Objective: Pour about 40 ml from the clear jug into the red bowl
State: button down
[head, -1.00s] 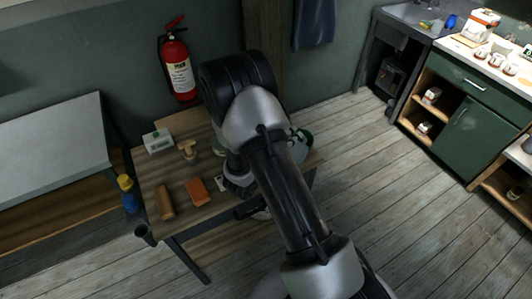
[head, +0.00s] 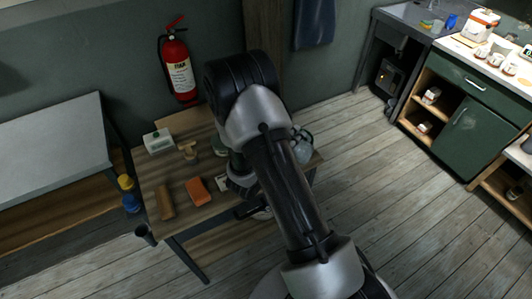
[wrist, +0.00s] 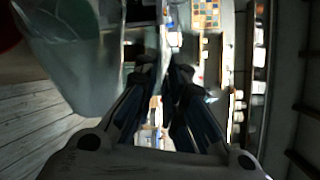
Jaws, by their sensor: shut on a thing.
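The clear jug (wrist: 78,60) is large and close on the left of the wrist view, see-through with a greenish tint. In the head view part of it (head: 302,148) shows just right of my arm, over the table's right end. My gripper (wrist: 163,68) is shut on the jug at its side; the exact grip is too dark to make out. In the head view my arm hides the gripper. A dark red patch at the left edge of the wrist view may be the red bowl, but I cannot tell. The liquid level is not clear.
The wooden table (head: 200,220) holds an orange block (head: 197,190), a brown block (head: 167,201), a white box (head: 158,142) and a wooden tool (head: 188,150). A fire extinguisher (head: 181,75) hangs on the wall behind. The floor to the right is clear.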

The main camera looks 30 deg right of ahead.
aim_at(309, 140)
dwell(0.9)
jog(key=s+m, duration=0.1)
jog(key=s+d+f+m+y, duration=0.1)
jog(key=s+d+m+b, duration=0.1)
jog(key=shift+d+f+y, duration=0.25)
jog(key=shift+f+y, duration=0.1)
jog(key=shift+y, duration=0.05)
jog(key=shift+s+d+m, duration=0.15)
jog(key=shift+s+m, duration=0.1)
jog(key=shift+m, duration=0.25)
jog(key=shift+y, duration=0.3)
jog(key=shift+s+d+r+m+t+y+b, duration=0.2)
jog(key=shift+s+r+m+t+y+b, duration=0.15)
jog(key=shift+m, duration=0.25)
jog(key=shift+f, duration=0.15)
jog(key=shift+w, duration=0.1)
